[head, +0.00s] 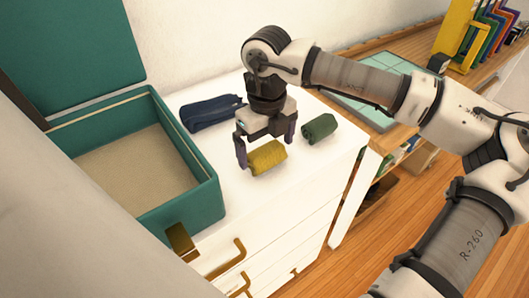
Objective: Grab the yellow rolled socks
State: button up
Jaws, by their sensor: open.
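The yellow rolled socks (267,157) lie on the white dresser top near its front edge. My gripper (265,150) is pointed down over them and open. One finger shows at the left end of the socks and the other at the upper right, behind them. I cannot tell whether either finger touches the socks. The gripper body hides part of the far side of the socks.
A green roll (320,128) lies close to the right of my gripper. A dark blue roll (211,113) lies behind it to the left. An open teal box (207,199) with a raised lid stands at left. The dresser's front edge (300,204) is near the socks.

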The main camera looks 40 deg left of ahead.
aim_at(267, 150)
jog(key=shift+w+f, duration=0.15)
jog(key=shift+f, duration=1.5)
jog(key=c, duration=1)
jog(key=shift+r, duration=0.1)
